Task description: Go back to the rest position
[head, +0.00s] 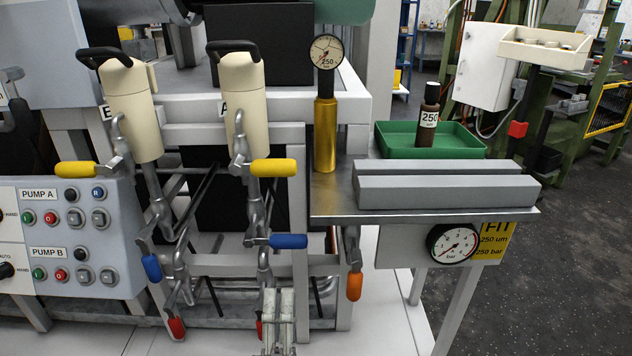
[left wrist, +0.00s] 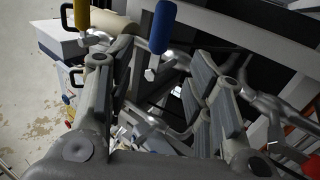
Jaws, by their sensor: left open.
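My left gripper (head: 278,298) shows at the bottom middle of the head view, in front of the lower pipework. It is open, with nothing seen between its fingers. In the left wrist view its fingers (left wrist: 163,75) stand wide apart. A blue valve handle (head: 289,241) is just above the gripper in the head view, and a blue handle (left wrist: 162,27) also shows beyond the fingers in the wrist view. A yellow handle (head: 274,168) is higher up, and a yellow handle (left wrist: 82,15) shows at the wrist view's top left. My right gripper is not in view.
Two cream filter housings (head: 243,108) stand above the pipes. The pump panel (head: 75,235) is at left. An orange handle (head: 355,286) hangs right of the gripper. A metal shelf (head: 335,204) carries grey bars (head: 445,191), a gold cylinder (head: 325,135) and a green tray (head: 390,141).

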